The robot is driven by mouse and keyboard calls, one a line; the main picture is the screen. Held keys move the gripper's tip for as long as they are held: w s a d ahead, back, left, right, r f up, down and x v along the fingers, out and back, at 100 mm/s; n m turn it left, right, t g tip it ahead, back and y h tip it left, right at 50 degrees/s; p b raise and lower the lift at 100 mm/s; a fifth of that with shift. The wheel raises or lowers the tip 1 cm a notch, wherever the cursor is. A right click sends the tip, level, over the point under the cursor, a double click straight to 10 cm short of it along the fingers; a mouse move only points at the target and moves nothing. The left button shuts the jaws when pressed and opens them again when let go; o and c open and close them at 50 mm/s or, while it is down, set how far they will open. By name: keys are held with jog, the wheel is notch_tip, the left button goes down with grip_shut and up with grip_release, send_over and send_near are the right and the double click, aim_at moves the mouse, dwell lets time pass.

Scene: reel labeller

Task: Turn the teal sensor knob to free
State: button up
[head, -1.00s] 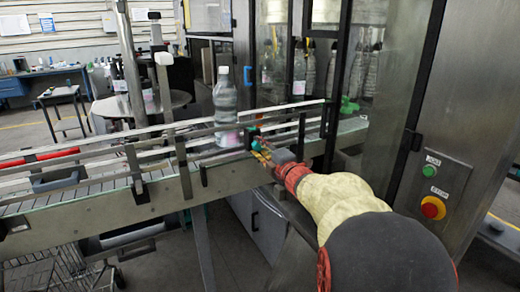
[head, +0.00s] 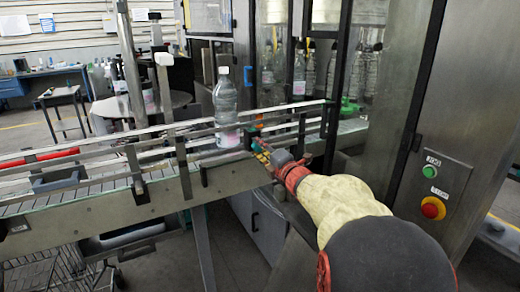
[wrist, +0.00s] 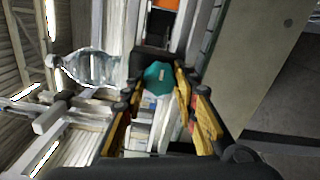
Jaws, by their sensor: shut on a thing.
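The teal sensor knob (wrist: 157,78) sits between the yellow-padded fingers of my gripper (wrist: 154,92) in the wrist view. My gripper is shut on it. In the head view my gripper (head: 259,146) reaches the conveyor's near rail, with a bit of teal and orange showing at its tip. The knob is mostly hidden there by the fingers. I cannot read any setting marks around the knob.
A clear bottle (head: 226,108) stands upright on the conveyor just left of my gripper; it also shows in the wrist view (wrist: 88,68). Metal guide rails (head: 160,140) run along the belt. A panel with green and red buttons (head: 435,190) is at right.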

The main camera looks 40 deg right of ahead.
jog(key=o, duration=1.2)
jog(key=shift+c, duration=0.2)
jog(key=shift+s, duration=0.1)
jog(key=v, duration=0.7)
jog(key=shift+s+a, duration=0.1)
jog(key=shift+s, duration=0.05)
